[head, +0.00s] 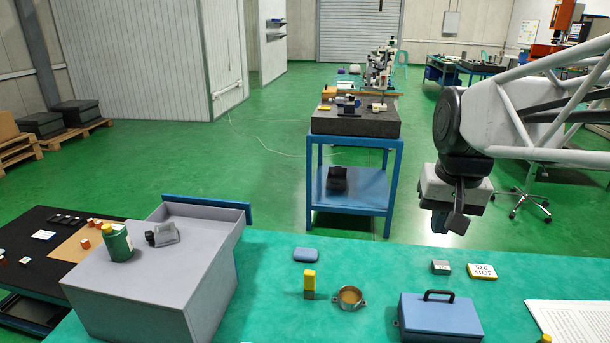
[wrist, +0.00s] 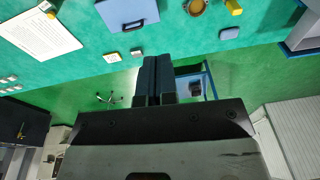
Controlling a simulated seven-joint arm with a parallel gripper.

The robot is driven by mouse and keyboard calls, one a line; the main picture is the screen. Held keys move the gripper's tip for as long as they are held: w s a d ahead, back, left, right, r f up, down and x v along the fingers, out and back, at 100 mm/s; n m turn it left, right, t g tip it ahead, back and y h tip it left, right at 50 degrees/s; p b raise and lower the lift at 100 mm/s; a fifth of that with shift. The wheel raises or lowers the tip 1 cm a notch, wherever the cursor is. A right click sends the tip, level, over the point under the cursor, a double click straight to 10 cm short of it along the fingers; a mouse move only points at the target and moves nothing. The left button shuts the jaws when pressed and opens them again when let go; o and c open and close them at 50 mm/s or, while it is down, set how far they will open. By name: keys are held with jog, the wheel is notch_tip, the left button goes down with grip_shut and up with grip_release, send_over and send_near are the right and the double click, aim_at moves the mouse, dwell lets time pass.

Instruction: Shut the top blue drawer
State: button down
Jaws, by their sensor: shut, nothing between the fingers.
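A grey cabinet (head: 130,293) stands at the left front of the green-topped table in the head view. Its top drawer is pulled open at the far side, with a grey tray (head: 205,213) and a blue front (head: 249,214) facing away from me. Part of the drawer seems to show at the upper right edge of the wrist view (wrist: 303,32). My gripper (head: 450,219) is at the right of the head view, raised and well apart from the drawer. Its dark fingers (wrist: 155,82) are together and empty in the wrist view. Any lower drawers are hidden.
A green bottle (head: 117,243) and a grey clamp-like item (head: 162,234) stand on the cabinet. The table holds a blue case (head: 440,318), a brass ring (head: 349,297), a yellow-topped block (head: 309,284) and a blue pad (head: 306,255). A blue trolley (head: 352,180) stands beyond.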

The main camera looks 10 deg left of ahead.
jog(key=w+a+r+g, duration=0.1)
jog(key=w+a+r, duration=0.1)
jog(key=w+a, duration=0.35)
jog(key=w+a+r, duration=0.2)
jog(key=w, duration=0.6)
jog(key=w+a+r+g, duration=0.1)
jog(key=w+a+r, duration=0.15)
jog(key=w, duration=0.45)
jog(key=w+a+f+g, duration=0.1)
jog(key=w+a+f, duration=0.1)
jog(key=w+a, duration=1.45)
jog(key=w+a+f+g, duration=0.1)
jog(key=w+a+f, duration=0.3)
jog(key=w+a, duration=0.3)
jog(key=w+a+f+g, duration=0.1)
jog(key=w+a+f, duration=0.45)
jog(key=a, duration=0.45)
jog(key=w+a+f+g, duration=0.1)
jog(key=w+a+f, duration=0.1)
jog(key=a+f, duration=0.5)
jog(key=w+a+f, duration=0.2)
jog(key=a+f, duration=0.5)
jog(key=a, duration=0.5)
jog(key=shift+f+n+g, duration=0.25)
jog(key=shift+n+g, duration=0.05)
jog(key=shift+g, duration=0.1)
jog(key=shift+s, duration=0.1)
jog(key=shift+f, duration=0.15)
